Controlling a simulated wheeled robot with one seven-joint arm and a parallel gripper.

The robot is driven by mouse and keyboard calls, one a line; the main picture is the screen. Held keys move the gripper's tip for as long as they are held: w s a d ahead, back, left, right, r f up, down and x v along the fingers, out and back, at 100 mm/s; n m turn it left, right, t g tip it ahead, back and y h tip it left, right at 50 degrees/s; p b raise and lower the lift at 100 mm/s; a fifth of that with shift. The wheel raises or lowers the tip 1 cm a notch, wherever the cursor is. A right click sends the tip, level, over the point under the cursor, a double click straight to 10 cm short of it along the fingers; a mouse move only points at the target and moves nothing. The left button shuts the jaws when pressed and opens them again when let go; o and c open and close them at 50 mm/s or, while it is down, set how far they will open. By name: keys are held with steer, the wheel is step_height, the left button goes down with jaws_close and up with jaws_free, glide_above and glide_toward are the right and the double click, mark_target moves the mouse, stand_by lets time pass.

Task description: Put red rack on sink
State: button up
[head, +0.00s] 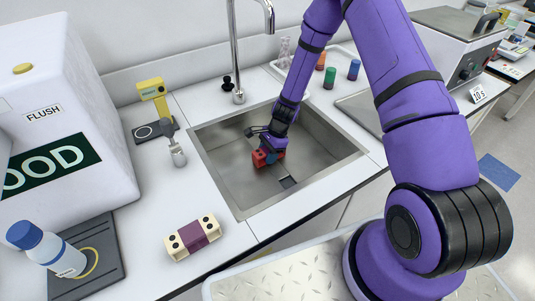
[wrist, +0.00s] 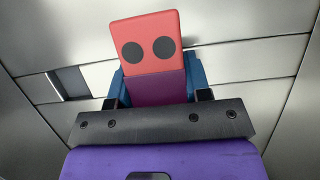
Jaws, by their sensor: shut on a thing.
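The sink (head: 220,142) is a grey metal basin set in the white counter, with a drain in its floor. My gripper (head: 268,154) is down inside the basin, shut on the red rack (head: 260,159). In the wrist view the red rack (wrist: 150,40) shows a red end with two dark round spots and a purple band between the blue fingers of my gripper (wrist: 155,88). Metal basin surfaces surround it there. I cannot tell whether the rack touches the sink floor.
A tall faucet (head: 234,50) stands behind the basin. A cream rack with a purple band (head: 192,237) lies on the counter at front left. A yellow pipette-like device (head: 153,90), a blue-capped bottle (head: 62,256) and a white FLUSH box (head: 60,80) stand at left. Coloured tubes (head: 330,76) stand behind.

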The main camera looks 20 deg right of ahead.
steer(key=shift+f, duration=0.1)
steer(key=o, duration=0.9)
steer(key=shift+o, duration=0.2)
